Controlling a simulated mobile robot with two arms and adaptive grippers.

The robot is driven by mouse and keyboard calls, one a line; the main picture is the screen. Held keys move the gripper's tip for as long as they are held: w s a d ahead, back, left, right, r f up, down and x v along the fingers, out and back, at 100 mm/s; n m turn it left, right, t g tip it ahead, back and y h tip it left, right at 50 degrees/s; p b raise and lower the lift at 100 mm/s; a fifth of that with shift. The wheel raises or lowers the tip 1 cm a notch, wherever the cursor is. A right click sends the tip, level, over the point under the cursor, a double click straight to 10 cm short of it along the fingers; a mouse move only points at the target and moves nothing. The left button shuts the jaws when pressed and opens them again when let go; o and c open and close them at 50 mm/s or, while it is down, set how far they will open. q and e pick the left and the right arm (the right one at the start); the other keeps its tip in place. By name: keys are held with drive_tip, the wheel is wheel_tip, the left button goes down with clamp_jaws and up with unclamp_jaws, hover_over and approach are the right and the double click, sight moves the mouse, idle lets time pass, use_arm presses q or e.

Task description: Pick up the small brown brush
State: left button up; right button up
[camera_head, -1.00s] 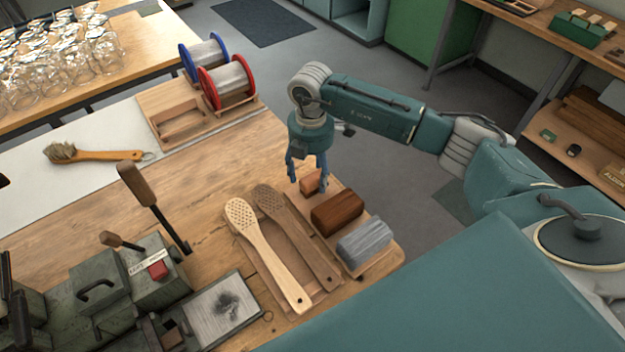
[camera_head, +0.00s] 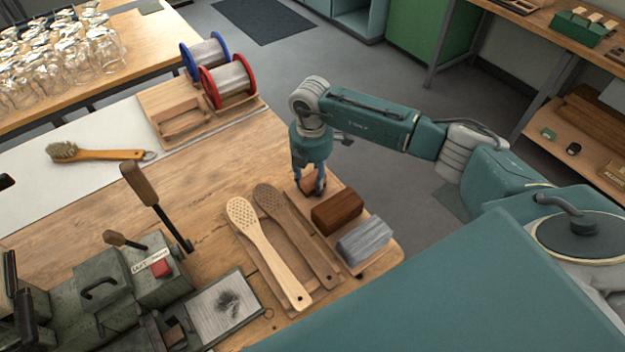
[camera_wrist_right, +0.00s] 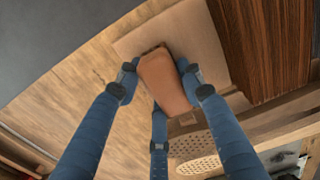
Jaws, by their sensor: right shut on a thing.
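The small brown brush (camera_wrist_right: 165,82) is a small reddish-brown block. In the head view it is mostly hidden between the fingers of my right gripper (camera_head: 308,188), at the far end of a wooden tray (camera_head: 385,258). In the right wrist view the blue fingers of my right gripper (camera_wrist_right: 160,85) close around it from several sides and touch it. I cannot tell whether it is clear of the tray. My left gripper is not in view.
A dark brown block (camera_head: 337,212) and a grey block (camera_head: 364,239) sit close by on the tray. Two perforated paddles, one pale (camera_head: 268,255) and one brown (camera_head: 296,235), lie left of it. A green machine (camera_head: 130,285) with a lever stands at lower left.

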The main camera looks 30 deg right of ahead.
sight(311, 173)
drive_tip(key=shift+r, duration=0.1)
wheel_tip(311, 173, up, 20)
drive_tip(key=b, duration=0.3)
drive_tip(key=o, duration=0.4)
drive_tip(key=shift+c, duration=1.2)
drive_tip(key=shift+f, duration=0.25)
